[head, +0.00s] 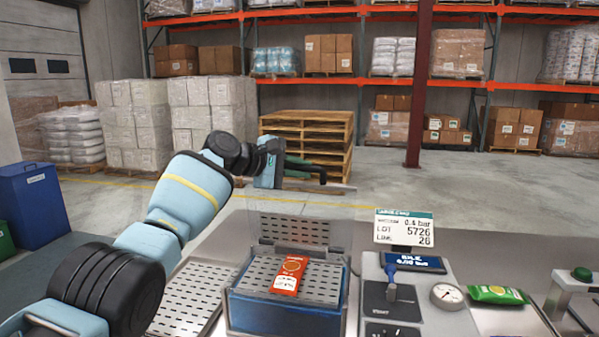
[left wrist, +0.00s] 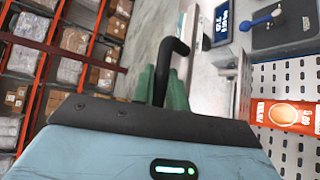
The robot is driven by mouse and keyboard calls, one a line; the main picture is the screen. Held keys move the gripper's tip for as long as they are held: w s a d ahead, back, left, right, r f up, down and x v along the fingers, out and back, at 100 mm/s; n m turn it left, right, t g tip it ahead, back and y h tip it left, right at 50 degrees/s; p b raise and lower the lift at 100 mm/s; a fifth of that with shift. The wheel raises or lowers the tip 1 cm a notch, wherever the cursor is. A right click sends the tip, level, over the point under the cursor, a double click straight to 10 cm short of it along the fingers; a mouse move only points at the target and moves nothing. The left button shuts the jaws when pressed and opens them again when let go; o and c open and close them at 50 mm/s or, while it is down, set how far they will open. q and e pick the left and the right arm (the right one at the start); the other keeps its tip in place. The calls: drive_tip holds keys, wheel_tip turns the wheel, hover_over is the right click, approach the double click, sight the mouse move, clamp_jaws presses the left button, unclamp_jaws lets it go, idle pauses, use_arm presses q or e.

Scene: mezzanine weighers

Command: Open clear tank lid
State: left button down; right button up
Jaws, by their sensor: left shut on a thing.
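The tank (head: 285,312) is a blue open box in the lower middle of the head view, with a perforated tray inside. Its clear lid (head: 300,205) is faint and appears raised, standing up at the tank's far side. My left gripper (head: 308,172) is at the lid's top edge, beyond the tank. In the left wrist view its green fingers (left wrist: 160,90) are shut on a black bent handle (left wrist: 174,62). The fingers partly hide the handle. My right gripper is not in view.
A red packet (head: 289,276) lies on the tray in the tank. Right of it stand a control panel with a blue-handled lever (head: 391,285), a gauge (head: 447,295) and a sign (head: 404,229). A green packet (head: 496,294) lies further right. Open floor lies beyond.

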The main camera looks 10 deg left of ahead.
use_arm(q)
drive_tip(key=shift+w, duration=0.2)
drive_tip(key=shift+w+f, duration=0.1)
idle(0.4)
drive_tip(key=c, duration=1.4)
unclamp_jaws()
